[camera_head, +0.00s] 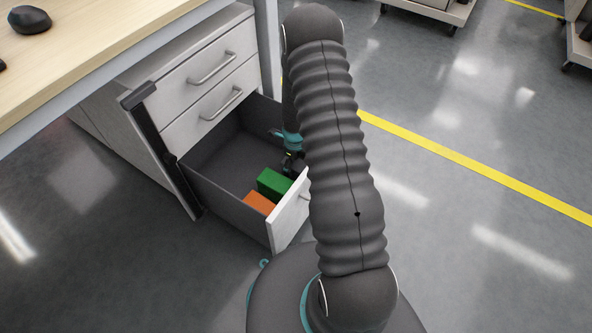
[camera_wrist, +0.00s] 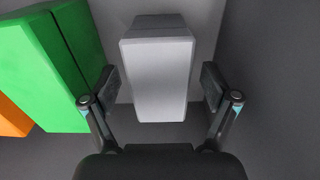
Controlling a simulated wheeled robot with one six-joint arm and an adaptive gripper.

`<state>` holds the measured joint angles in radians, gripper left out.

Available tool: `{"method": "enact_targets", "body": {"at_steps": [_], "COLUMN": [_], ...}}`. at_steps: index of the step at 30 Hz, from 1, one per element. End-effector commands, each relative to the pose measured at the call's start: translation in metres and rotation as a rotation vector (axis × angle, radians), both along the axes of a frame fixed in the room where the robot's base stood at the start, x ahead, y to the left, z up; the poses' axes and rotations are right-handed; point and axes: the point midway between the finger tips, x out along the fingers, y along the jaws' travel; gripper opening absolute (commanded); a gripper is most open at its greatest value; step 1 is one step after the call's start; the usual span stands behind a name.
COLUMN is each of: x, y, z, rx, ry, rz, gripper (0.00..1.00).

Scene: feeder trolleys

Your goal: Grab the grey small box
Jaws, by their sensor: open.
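The grey small box (camera_wrist: 157,75) stands in the middle of the wrist view, inside the open drawer. My gripper (camera_wrist: 158,88) is open, with one finger pad on each side of the box. A gap shows between each pad and the box. In the head view my gripper (camera_head: 291,163) is down in the drawer, partly hidden by my arm. The grey box cannot be made out in the head view.
A green box (camera_head: 274,183) and an orange box (camera_head: 259,203) lie beside it in the open drawer (camera_head: 225,200). The green box (camera_wrist: 50,70) is close left of my gripper. Drawer walls enclose the space. A wooden tabletop (camera_head: 85,35) overhangs at left.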

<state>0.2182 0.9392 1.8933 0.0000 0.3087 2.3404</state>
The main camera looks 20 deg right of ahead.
Motion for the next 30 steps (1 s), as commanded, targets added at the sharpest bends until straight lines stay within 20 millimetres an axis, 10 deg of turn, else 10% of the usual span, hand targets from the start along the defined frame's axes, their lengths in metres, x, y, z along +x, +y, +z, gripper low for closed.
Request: {"method": "enact_targets", "body": {"at_steps": [9, 18, 30], "x": [0.0, 0.0, 0.001], "y": [0.0, 0.0, 0.0], "z": [-0.008, -0.008, 0.011], "rx": [0.0, 0.0, -0.001], "ry": [0.0, 0.0, -0.003], "rz": [0.001, 0.001, 0.001], "gripper": [0.84, 0.12, 0.12]}}
